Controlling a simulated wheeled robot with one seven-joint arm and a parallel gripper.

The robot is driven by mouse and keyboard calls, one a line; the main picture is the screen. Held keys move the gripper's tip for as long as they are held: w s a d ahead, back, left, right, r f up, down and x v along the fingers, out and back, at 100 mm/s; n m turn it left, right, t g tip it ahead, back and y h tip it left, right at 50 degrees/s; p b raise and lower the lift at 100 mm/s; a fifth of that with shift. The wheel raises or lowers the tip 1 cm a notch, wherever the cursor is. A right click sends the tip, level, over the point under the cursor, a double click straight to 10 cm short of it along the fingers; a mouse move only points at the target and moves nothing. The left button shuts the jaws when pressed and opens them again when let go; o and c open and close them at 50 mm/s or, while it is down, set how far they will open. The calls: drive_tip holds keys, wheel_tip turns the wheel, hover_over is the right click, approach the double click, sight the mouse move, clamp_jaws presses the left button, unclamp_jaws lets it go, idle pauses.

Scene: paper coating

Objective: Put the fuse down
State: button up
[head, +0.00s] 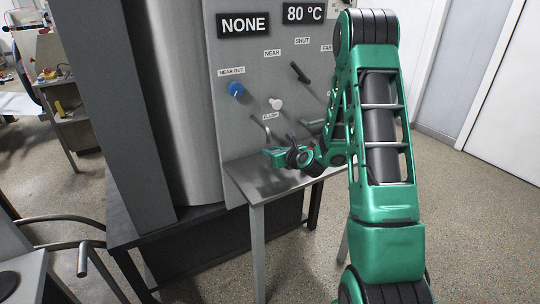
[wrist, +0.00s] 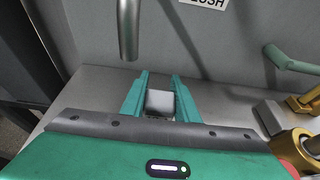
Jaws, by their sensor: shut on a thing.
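My gripper (wrist: 160,92) is shut on a small pale grey block, the fuse (wrist: 160,101), which sits between its two green fingers in the wrist view. In the head view my gripper (head: 272,154) is over the small grey metal table (head: 262,185), near the panel. The fuse is too small to make out there. I cannot tell whether the fuse touches the table top, which also shows in the wrist view (wrist: 95,82).
A bent metal pipe (wrist: 128,30) hangs just beyond my fingers, to the left. A brass-coloured fitting (wrist: 300,103) and a green bar (wrist: 290,62) are at the right. The grey panel (head: 235,115) with a blue knob (head: 236,89) and levers stands behind.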

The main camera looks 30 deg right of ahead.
drive_tip(key=shift+s+f, duration=0.1)
drive_tip(key=shift+f, duration=0.4)
drive_tip(key=shift+a+f, duration=0.1)
drive_tip(key=shift+a, duration=0.4)
drive_tip(key=o, duration=1.1)
